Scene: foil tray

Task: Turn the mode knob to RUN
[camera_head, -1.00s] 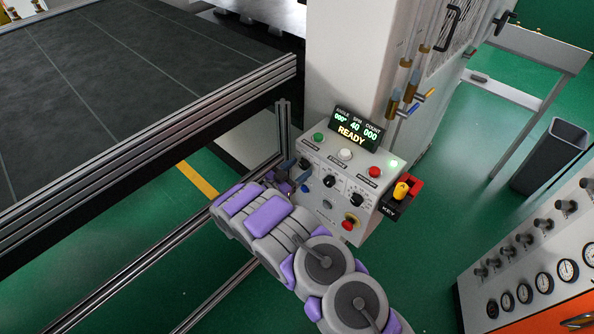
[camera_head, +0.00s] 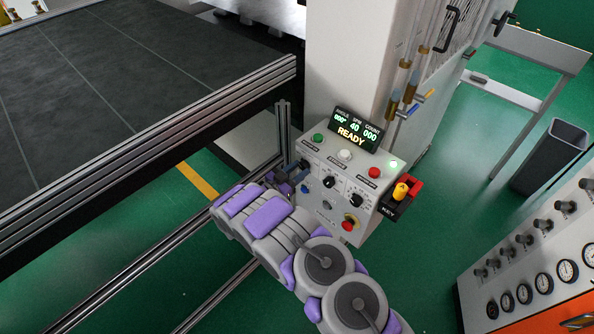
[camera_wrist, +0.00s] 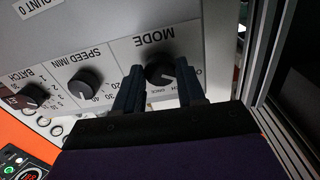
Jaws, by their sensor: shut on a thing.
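The mode knob (camera_wrist: 161,76) is a round dark knob under the upside-down word MODE in the wrist view. My gripper (camera_wrist: 159,68) is shut on it, with one dark blue finger on each side. A short white mark shows on the knob's lower right. The scale around it is partly hidden by the fingers; only pieces of lettering show beside and below the knob. In the head view my gripper (camera_head: 300,176) is at the left side of the grey control panel (camera_head: 322,205), where the knob is hard to make out. The display (camera_head: 352,133) reads READY.
The speed knob (camera_wrist: 84,83) and batch knob (camera_wrist: 34,95) sit beside the mode knob. The panel also has coloured buttons, a red emergency button (camera_head: 350,222) and a yellow key piece (camera_head: 401,190). A metal rail (camera_head: 150,130) runs close by on the left.

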